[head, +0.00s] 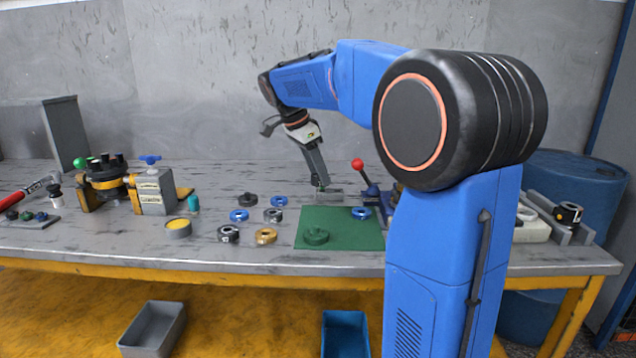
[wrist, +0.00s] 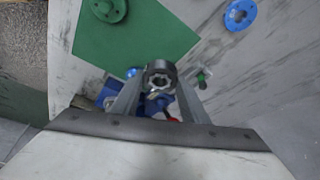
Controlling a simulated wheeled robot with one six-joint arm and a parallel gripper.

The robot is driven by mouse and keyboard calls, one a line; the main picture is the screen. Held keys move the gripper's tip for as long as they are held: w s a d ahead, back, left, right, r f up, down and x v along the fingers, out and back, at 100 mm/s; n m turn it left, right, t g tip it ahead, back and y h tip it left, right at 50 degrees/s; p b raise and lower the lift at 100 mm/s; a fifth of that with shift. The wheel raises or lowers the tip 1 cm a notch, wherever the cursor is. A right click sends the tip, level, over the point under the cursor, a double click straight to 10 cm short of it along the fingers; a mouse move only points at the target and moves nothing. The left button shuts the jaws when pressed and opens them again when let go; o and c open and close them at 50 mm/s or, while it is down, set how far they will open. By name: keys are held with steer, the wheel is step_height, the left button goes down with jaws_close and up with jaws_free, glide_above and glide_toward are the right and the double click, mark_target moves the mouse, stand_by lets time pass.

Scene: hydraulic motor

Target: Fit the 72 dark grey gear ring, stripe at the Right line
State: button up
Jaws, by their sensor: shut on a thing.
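My gripper (wrist: 160,92) is shut on a dark grey ring (wrist: 160,73) with a toothed inner hole, held between the fingertips in the wrist view. No number or stripe can be read on it. In the head view my gripper (head: 321,186) points down just behind the green mat; the held ring cannot be made out there. A blue device (head: 372,190) with a red-knobbed lever (head: 358,164) stands to its right, partly hidden by my arm. The blue device (wrist: 153,104) also shows beyond the fingers in the wrist view. Any Right line is not visible.
A yellow-and-grey fixture (head: 150,190) stands further left. A small bracket (wrist: 201,73) is beside the held ring.

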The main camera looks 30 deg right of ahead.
steer(key=shift+r, duration=0.35)
steer(key=shift+r, duration=0.5)
stand_by(0.4)
